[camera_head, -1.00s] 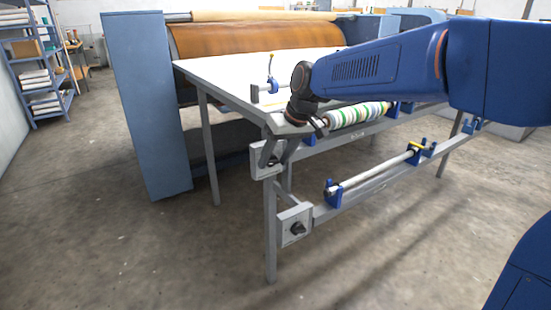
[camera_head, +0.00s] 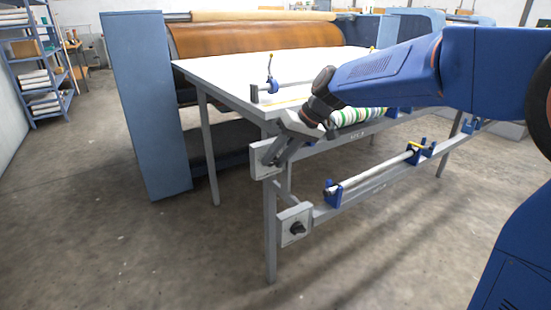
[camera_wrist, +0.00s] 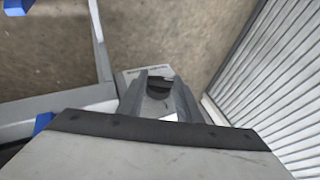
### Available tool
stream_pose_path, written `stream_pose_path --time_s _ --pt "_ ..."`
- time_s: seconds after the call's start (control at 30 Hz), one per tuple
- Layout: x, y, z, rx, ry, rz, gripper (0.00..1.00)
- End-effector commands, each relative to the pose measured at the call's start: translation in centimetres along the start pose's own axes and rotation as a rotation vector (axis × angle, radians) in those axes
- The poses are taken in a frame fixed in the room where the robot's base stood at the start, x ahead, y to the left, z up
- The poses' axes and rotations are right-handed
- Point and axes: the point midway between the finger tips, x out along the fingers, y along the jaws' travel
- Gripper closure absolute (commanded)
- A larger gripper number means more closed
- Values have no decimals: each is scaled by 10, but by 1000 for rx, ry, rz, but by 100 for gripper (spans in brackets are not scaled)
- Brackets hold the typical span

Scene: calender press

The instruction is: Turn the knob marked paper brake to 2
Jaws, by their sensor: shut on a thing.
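My gripper (camera_head: 272,160) reaches down from the upper right to the upper control box (camera_head: 258,167) at the near corner of the table frame. In the wrist view its fingers (camera_wrist: 159,84) are shut on a dark knob (camera_wrist: 159,87), which sits between them on the light grey plate (camera_wrist: 130,75). In the head view the fingers hide this knob. A second box (camera_head: 285,236) with a black knob (camera_head: 298,228) stands lower on the table leg, clear of the gripper. The lettering and scale marks are too small to read.
The white table top (camera_head: 245,75) lies just behind my wrist. A striped roll (camera_head: 358,116) rests below its edge, and a bare bar (camera_head: 370,175) in blue holders runs lower. The blue press (camera_head: 150,105) stands behind. The floor in front is open.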

Motion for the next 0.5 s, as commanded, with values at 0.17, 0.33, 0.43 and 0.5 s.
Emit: stream_pose_path --time_s 0.17,0.33,0.43,0.5 --pt "0 6 0 69 2 -153 91" --pt "1 8 0 131 1 -304 91" --pt "2 10 0 167 1 -391 91" --pt "2 11 0 192 1 -453 91"
